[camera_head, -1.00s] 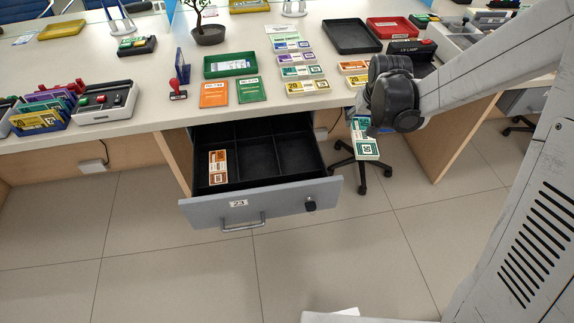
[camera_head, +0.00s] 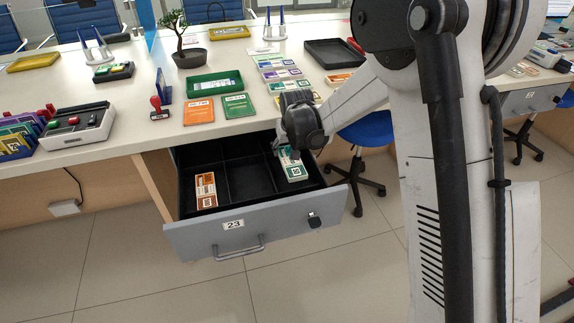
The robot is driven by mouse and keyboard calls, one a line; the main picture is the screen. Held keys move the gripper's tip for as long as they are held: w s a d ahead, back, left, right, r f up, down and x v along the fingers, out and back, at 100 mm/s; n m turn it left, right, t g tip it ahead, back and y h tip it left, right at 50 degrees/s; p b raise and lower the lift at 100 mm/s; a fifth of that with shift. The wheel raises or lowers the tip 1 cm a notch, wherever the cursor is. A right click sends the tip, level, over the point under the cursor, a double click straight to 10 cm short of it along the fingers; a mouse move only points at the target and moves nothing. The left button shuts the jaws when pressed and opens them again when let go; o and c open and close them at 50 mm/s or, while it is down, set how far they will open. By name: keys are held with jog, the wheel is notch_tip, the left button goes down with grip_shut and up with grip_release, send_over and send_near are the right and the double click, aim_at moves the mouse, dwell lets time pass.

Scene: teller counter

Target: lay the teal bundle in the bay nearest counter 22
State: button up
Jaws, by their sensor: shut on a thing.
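The teal bundle (camera_head: 294,172), a banded stack with white labels, is at the right-hand bay of the open drawer (camera_head: 258,237). My gripper (camera_head: 290,152) is shut on its far end, pointing down from the upper right. The bundle's near end shows, tilted slightly in the picture; I cannot tell whether it touches the bay floor. The drawer front carries a label that reads 23. An orange-brown bundle (camera_head: 205,189) lies in the left bay. The middle bay (camera_head: 245,180) is empty. My gripper hides the back of the right bay. No label for counter 22 is readable.
On the counter (camera_head: 120,118) above the drawer stand a green tray (camera_head: 215,84), an orange booklet (camera_head: 199,112), a green booklet (camera_head: 238,106) and a red stamp (camera_head: 157,107). Rows of bundles (camera_head: 275,73) lie behind my gripper. A blue stool (camera_head: 366,133) stands right of the drawer.

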aim_at(287, 160)
jog(key=shift+f+b, duration=0.65)
jog(key=shift+f, duration=1.85)
jog(key=shift+f, duration=0.2)
jog(key=o, duration=1.3)
jog(key=shift+r, duration=0.1)
